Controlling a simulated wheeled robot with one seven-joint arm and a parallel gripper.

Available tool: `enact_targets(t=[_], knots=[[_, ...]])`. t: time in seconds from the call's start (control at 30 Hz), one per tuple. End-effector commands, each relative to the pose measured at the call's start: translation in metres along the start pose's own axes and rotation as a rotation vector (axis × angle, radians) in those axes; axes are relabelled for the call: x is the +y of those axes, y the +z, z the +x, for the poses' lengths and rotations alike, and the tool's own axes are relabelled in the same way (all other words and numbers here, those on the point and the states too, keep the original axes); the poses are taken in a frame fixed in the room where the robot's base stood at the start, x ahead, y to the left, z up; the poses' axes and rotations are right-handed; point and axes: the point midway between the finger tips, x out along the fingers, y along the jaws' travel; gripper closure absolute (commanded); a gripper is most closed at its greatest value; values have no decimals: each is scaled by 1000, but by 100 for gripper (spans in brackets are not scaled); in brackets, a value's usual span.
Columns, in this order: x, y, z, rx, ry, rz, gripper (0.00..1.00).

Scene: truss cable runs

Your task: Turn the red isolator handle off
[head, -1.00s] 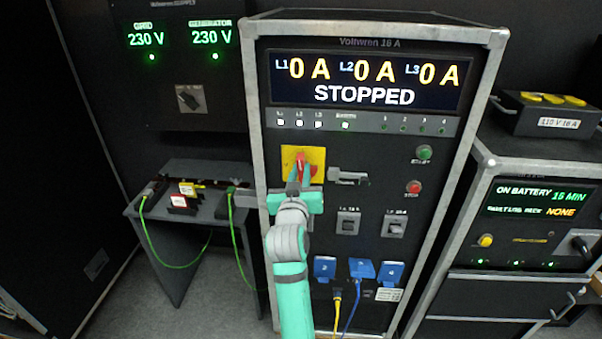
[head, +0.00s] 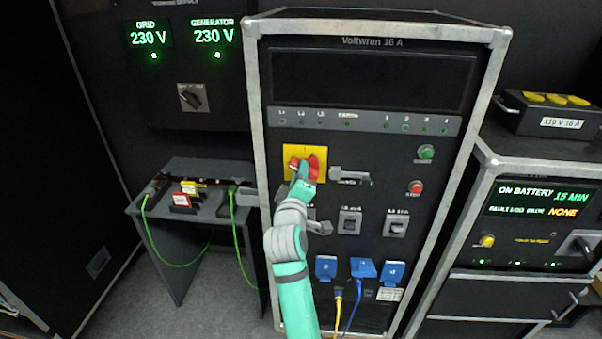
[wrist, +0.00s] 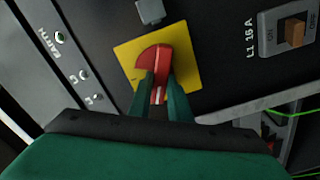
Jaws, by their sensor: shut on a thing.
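The red isolator handle (head: 311,165) sits on a yellow square plate (head: 290,152) on the front of the Voltwren 16 A cabinet (head: 375,35). It lies turned sideways in the head view. In the wrist view the handle (wrist: 158,62) shows on the yellow plate (wrist: 190,52), with my two green fingers around its near part. My gripper (head: 301,180) is shut on the handle; the fingers partly cover it. The cabinet's display (head: 365,78) is dark.
A grey latch-like fitting (head: 350,177) stands right of the handle. Green START (head: 426,152) and red STOP (head: 415,188) buttons are further right. A side shelf (head: 170,220) with green cables stands at the left.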

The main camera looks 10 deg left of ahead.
Motion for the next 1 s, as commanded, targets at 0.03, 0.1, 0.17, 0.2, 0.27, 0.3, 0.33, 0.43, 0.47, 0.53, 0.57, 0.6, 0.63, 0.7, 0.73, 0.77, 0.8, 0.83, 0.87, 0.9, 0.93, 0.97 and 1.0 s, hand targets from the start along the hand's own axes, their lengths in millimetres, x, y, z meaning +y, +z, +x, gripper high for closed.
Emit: enact_targets(t=[0.03,0.1,0.17,0.2,0.27,0.3,0.33,0.43,0.47,0.53,0.57,0.6,0.63,0.7,0.73,0.77,0.8,0.83,0.87,0.9,0.93,0.97,1.0], knots=[[-1,0,0,-1,-2,-44,100],[-2,0,0,-1,-1,-109,100],[-2,1,-1,-1,-1,-161,100],[-3,0,-1,-1,-2,-195,100],[-3,1,-1,-1,-2,-244,100],[-3,2,0,-2,-1,-274,100],[-3,2,0,-3,-1,-296,100],[-4,1,-1,-2,-2,-361,100],[-4,2,-1,-2,-2,-378,100],[-4,2,0,-2,-2,-413,100],[-4,2,0,-3,-2,-428,100],[-5,2,0,-3,-2,-443,100],[-5,2,0,-2,-2,-455,100],[-5,2,-1,-2,-3,-476,100],[-6,2,-1,-2,-3,-483,100],[-6,2,-1,-2,-3,-490,100],[-6,2,-1,-2,-3,-498,100],[-6,2,-1,-2,-3,-502,100],[-6,2,-1,-1,-3,-505,100],[-6,2,0,-1,-3,-509,100],[-6,2,-1,-1,-3,-511,100],[-6,2,0,-1,-3,-513,100],[-6,2,0,-1,-3,-515,100]])
